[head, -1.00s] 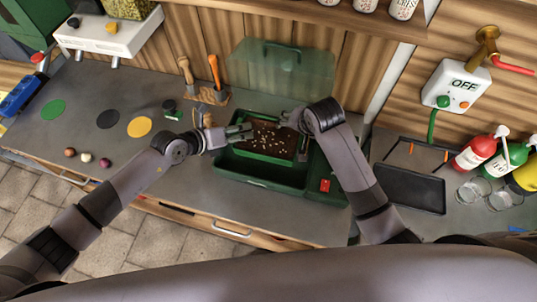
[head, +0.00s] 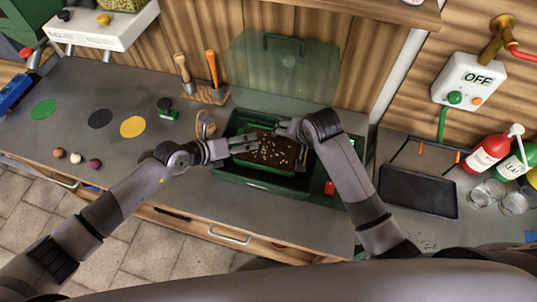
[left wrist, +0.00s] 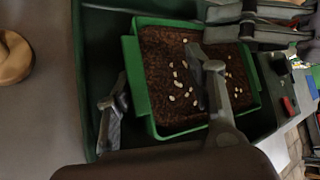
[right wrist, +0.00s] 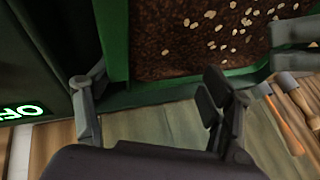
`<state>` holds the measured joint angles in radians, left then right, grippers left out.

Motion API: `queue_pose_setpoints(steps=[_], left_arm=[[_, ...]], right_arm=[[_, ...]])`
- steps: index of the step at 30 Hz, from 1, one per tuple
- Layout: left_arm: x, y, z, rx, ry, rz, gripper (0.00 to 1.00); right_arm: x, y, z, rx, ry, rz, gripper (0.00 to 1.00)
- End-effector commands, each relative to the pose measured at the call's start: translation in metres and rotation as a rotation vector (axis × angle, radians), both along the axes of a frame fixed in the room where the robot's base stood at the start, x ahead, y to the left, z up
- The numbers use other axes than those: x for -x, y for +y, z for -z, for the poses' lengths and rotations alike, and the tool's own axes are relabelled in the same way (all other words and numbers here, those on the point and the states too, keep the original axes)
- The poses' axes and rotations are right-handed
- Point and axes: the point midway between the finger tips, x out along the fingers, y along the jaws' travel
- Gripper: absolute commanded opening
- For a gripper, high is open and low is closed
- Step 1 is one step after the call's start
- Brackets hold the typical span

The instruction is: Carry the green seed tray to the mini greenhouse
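The green seed tray (head: 272,150), filled with brown soil and pale seeds, sits inside the mini greenhouse (head: 262,192), a dark green box with its clear lid (head: 285,68) raised at the back. My left gripper (head: 243,145) is at the tray's left end. In the left wrist view its fingers (left wrist: 160,92) are spread, one over the soil and one outside the tray (left wrist: 165,135). My right gripper (head: 290,128) is at the tray's right back corner. In the right wrist view its fingers (right wrist: 152,92) are apart and empty beside the tray's green rim (right wrist: 115,40).
Coloured discs (head: 133,127) and small balls (head: 76,158) lie on the left bench, which has free room.

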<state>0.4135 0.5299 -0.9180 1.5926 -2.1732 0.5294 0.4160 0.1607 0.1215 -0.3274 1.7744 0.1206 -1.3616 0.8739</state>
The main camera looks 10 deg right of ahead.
Motion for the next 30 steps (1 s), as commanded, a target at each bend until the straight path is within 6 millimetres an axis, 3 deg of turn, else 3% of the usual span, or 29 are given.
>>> queue_pose_setpoints(steps=[6,16,30], left_arm=[[0.001,-0.003,-0.002,0.008,0.003,0.001,0.56],[0.000,0.003,-0.003,0.003,0.001,-0.005,0.56],[0.032,0.046,-0.040,0.004,0.004,-0.002,0.56]], right_arm=[[0.000,0.003,-0.002,-0.006,0.000,-0.002,0.82],[0.000,-0.001,0.000,0.001,0.002,0.001,0.82],[0.001,-0.002,0.000,0.003,0.004,0.002,0.82]])
